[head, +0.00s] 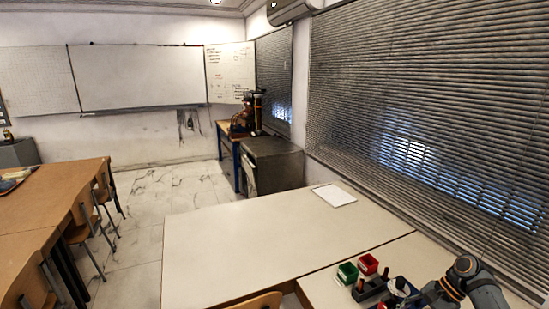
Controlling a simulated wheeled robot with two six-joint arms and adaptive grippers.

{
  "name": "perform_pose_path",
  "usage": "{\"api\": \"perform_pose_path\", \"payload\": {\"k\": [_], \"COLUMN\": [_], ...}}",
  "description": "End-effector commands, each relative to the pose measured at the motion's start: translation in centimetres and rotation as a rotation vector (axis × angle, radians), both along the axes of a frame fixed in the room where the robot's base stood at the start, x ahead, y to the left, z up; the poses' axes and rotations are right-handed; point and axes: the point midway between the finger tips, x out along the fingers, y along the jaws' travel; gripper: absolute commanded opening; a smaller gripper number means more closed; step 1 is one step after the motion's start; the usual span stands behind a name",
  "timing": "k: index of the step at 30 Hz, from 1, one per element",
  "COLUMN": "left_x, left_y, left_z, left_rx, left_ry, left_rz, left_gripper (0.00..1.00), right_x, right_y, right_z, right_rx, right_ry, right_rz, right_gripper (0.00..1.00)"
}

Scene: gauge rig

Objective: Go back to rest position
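A dark grey arm of mine with orange rings (464,277) shows at the lower right corner of the head view. It bends down and left, toward the items on the near table. Its far end, where the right gripper (410,300) seems to be, is small and cut by the bottom edge, so its fingers cannot be made out. My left gripper is not in view. A green bin (347,273) and a red bin (368,264) stand on the near table. A dark block with upright pegs (370,288) and a pale round piece (397,284) are beside them.
A large pale table (240,240) is mostly bare, with a white sheet (334,195) near its far right edge. Brown tables (50,195) with chairs stand at the left. A grey cabinet (275,165) is at the back. Window blinds (430,90) line the right wall. Floor shows between the tables.

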Motion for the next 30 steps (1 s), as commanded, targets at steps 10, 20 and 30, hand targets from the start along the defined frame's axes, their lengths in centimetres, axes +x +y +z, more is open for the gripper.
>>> {"api": "perform_pose_path", "payload": {"k": [10,20,30], "left_x": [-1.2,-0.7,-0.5], "left_y": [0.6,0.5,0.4], "left_z": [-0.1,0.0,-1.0], "left_rx": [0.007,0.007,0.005], "left_ry": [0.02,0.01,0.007], "left_rz": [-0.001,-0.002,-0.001], "left_gripper": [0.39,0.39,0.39], "right_x": [-12.0,-17.7,-20.2], "right_y": [11.4,13.6,12.9], "right_z": [-9.7,-6.1,-4.8], "right_rx": [-0.419,-0.634,-0.774], "right_ry": [-0.367,-0.555,-0.599], "right_rz": [0.805,1.084,1.199], "right_gripper": [0.53,0.53,0.53]}}
